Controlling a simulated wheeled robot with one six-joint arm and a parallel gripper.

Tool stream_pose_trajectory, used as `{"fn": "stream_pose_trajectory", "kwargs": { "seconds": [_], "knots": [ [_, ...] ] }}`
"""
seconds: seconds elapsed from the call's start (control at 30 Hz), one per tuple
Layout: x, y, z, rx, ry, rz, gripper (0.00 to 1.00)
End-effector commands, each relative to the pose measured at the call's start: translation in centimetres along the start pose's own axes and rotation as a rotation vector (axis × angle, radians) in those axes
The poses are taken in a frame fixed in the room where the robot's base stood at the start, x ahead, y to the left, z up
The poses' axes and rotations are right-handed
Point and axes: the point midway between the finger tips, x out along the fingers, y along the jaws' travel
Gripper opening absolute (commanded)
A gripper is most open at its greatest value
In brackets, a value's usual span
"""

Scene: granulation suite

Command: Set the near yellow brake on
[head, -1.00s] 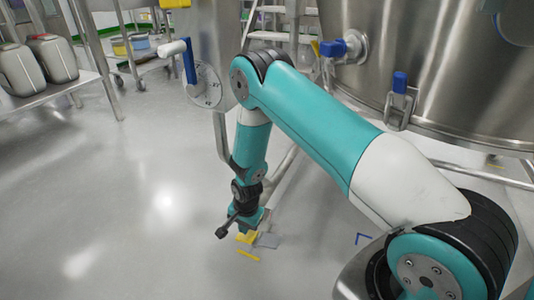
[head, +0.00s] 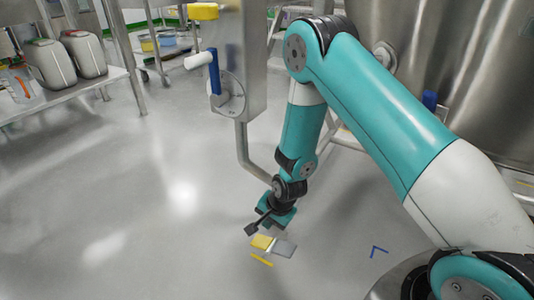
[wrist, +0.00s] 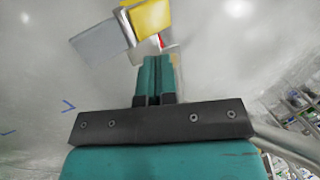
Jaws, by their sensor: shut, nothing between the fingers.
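The near yellow brake (head: 262,242) is a small flat yellow pedal low by the floor, below the steel post. It also shows at the top of the wrist view (wrist: 150,18). A grey plate (head: 284,248) sits beside it, also in the wrist view (wrist: 100,42). A little red shows by the yellow pedal's lower edge in the wrist view. My gripper (head: 268,224) points down just above the pedal. Its teal fingers (wrist: 158,62) are together and empty, with the yellow pedal ahead of the tips. I cannot tell whether they touch it.
A steel post with a blue-handled crank (head: 214,72) and a bent tube stands left of my arm. A large steel vessel (head: 440,60) fills the right. A shelf with canisters (head: 85,53) is at the left. The floor at left is open.

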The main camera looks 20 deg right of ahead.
Motion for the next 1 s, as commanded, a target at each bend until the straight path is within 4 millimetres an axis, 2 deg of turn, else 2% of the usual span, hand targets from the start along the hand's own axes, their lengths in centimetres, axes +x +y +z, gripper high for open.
{"fn": "stream_pose_trajectory", "kwargs": {
  "seconds": [0.03, 0.3, 1.0],
  "knots": [
    [-1.8, -0.2, 0.0, 0.000, 0.000, -0.001, 0.00],
    [-7.5, -0.2, 0.0, 0.001, 0.001, 0.000, 0.00],
    [-20.3, -5.5, 2.1, -0.198, -0.061, -0.019, 0.00]
  ]
}}
